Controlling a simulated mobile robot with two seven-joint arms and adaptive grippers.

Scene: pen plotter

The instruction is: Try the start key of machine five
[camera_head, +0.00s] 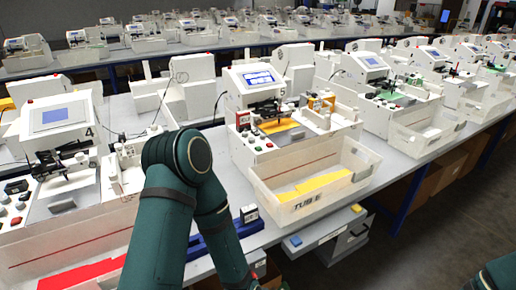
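Machine five (238,82), a white plotter with a lit blue screen and a "5" on its housing, stands at the middle of the table. Small keys (253,140) sit at the left of its front panel; I cannot tell which one is the start key. A red-framed label (244,117) stands just above them. My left arm's dark green elbow is in front of the table, left of machine five, and its forearm runs down out of the picture. Only a dark green piece shows at the bottom right corner; my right gripper is not in view.
A clear tub (262,197) with yellow pieces sits in front of machine five. Machine four (55,116) stands to the left. A blue rail (205,240) with a small dark box (249,213) lies near my forearm. More plotters line the table to the right.

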